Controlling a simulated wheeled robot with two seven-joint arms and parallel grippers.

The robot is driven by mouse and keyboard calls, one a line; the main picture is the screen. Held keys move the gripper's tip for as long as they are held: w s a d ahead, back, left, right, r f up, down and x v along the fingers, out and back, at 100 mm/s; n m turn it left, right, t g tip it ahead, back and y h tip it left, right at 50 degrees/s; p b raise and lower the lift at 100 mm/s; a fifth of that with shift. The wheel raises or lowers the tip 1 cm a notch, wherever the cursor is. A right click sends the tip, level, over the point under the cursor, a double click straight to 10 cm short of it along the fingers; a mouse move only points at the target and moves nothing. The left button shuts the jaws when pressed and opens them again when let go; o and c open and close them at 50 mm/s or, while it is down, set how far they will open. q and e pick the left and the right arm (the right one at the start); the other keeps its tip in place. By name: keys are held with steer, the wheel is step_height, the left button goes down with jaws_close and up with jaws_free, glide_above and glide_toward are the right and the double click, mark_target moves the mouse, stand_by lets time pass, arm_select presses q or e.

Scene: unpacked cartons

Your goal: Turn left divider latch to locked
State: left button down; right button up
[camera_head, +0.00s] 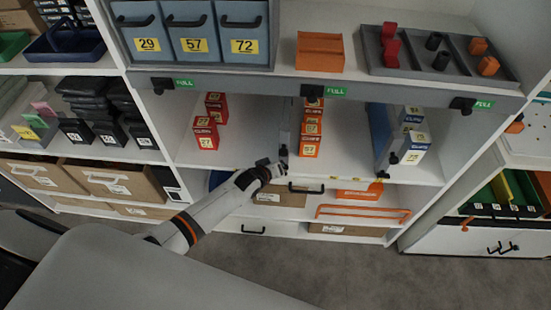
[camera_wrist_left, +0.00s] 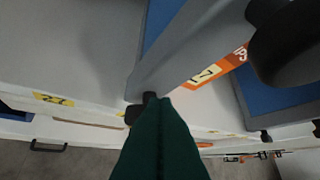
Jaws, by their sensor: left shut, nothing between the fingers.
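The left divider (camera_head: 284,128) stands upright on the middle shelf, between the red boxes and the orange boxes. Its small black latch (camera_head: 284,151) is at the front end, low near the shelf edge. In the left wrist view the latch (camera_wrist_left: 134,113) shows as a black knob at the end of the grey divider (camera_wrist_left: 185,55). My left gripper (camera_head: 277,167) is at the latch, with its dark green fingers (camera_wrist_left: 160,101) shut and empty. The fingertips appear close beside the latch; I cannot tell whether they touch. The latch's setting is partly hidden. My right gripper is not in view.
Red boxes (camera_head: 206,138) stand left of the divider and orange boxes (camera_head: 311,128) right of it. A blue right divider (camera_head: 379,130) with its own latch (camera_head: 393,158) is further right. Above runs a grey rail (camera_head: 240,84) with black knobs and green FULL labels.

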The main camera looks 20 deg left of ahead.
arm_select(q)
steer(key=shift+w+d+m+g+y+p, duration=0.15)
steer(key=shift+d+m+y+p, duration=0.15)
steer(key=shift+d+y+p, duration=0.2)
steer(key=shift+w+d+m+g+y+p, duration=0.15)
steer(key=shift+d+m+y+p, duration=0.2)
steer(key=shift+d+y, duration=0.15)
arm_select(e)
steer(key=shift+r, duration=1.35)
arm_select(q)
steer(key=shift+w+d, duration=0.1)
steer(key=shift+d, duration=0.1)
steer(key=shift+r, duration=0.1)
